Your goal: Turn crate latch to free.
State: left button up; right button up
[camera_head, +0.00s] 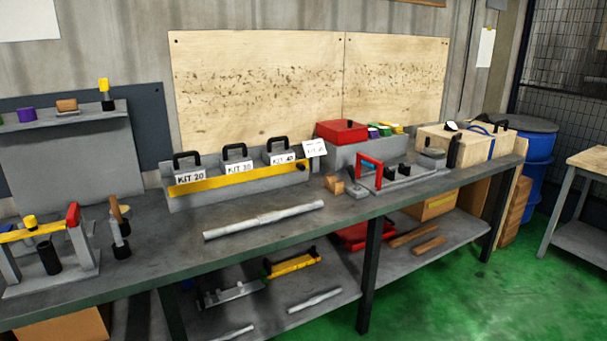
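A pale wooden crate (437,138) stands at the right end of the long grey workbench. A blue strap runs over it, and dark fittings sit on its top. A dark upright piece (453,152) stands at its front left; I cannot tell whether this is the latch, or how the latch is set. A grey rack (190,200) at mid bench holds boxes labelled KIT, with a yellow bar (235,179) across its front and a black knob (300,165) at the bar's right end. Neither of my grippers is in view.
A fixture with a red handle (370,160) stands left of the crate. A grey bar (263,220) lies on the bench front. A red box (341,132) sits behind. A blue drum (538,150) stands right of the bench. The green floor in front is clear.

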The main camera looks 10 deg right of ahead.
aim_at(457, 137)
jog(key=i+l+z, duration=0.15)
jog(key=i+z, duration=0.65)
jog(key=i, duration=0.15)
jog(key=i+j+z, duration=0.15)
jog(key=i+z, duration=0.4)
jog(key=i, duration=0.5)
jog(key=i+l+z, duration=0.25)
jog(key=i+l, duration=1.3)
jog(key=l, duration=0.15)
